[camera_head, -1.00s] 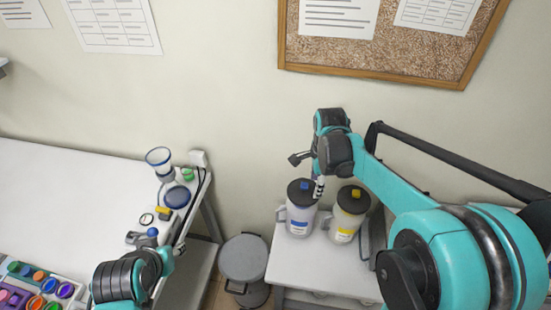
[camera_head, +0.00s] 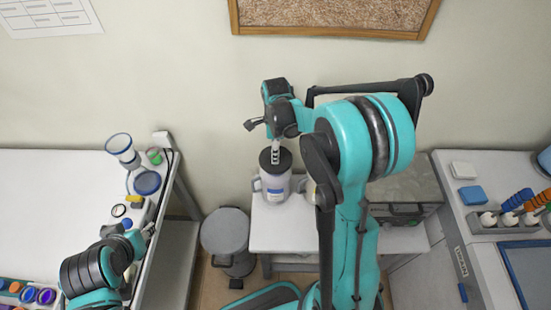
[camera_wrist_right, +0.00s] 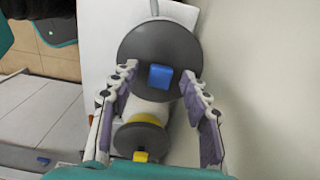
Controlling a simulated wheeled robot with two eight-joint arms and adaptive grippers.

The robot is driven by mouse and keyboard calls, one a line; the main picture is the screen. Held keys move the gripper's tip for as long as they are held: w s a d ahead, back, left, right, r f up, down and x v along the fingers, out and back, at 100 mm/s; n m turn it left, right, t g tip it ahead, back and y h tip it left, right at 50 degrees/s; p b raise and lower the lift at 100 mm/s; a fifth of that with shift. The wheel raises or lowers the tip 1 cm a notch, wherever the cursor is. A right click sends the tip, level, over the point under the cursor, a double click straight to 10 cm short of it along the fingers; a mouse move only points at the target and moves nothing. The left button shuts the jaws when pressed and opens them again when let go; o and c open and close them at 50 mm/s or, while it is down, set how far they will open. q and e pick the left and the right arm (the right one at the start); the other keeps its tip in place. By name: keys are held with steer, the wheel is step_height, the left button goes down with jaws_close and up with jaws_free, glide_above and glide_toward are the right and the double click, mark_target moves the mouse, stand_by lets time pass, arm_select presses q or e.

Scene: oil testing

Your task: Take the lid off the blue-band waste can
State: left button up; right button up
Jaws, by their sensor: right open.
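The blue-band waste can (camera_head: 272,190) stands upright on the small white table, its dark lid (camera_head: 283,162) on top. In the right wrist view the round lid (camera_wrist_right: 160,45) has a square blue knob (camera_wrist_right: 160,77). My right gripper (camera_wrist_right: 160,88) is open, with its fingers on either side of the knob and apart from it. In the head view my right gripper (camera_head: 275,156) points down over the lid. The yellow-band can shows in the wrist view as a dark lid (camera_wrist_right: 142,136) with a yellow knob (camera_wrist_right: 140,156). My left gripper (camera_head: 149,231) is over the left bench; its jaws are too small to read.
A grey bin (camera_head: 226,232) stands on the floor left of the small table (camera_head: 285,238). The left bench (camera_head: 50,200) holds a funnel-like cup (camera_head: 122,147) and small items. The right bench (camera_head: 490,262) holds a bottle rack. The wall is close behind the cans.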

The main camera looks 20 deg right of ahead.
jaws_close()
steer(key=shift+r, duration=0.1)
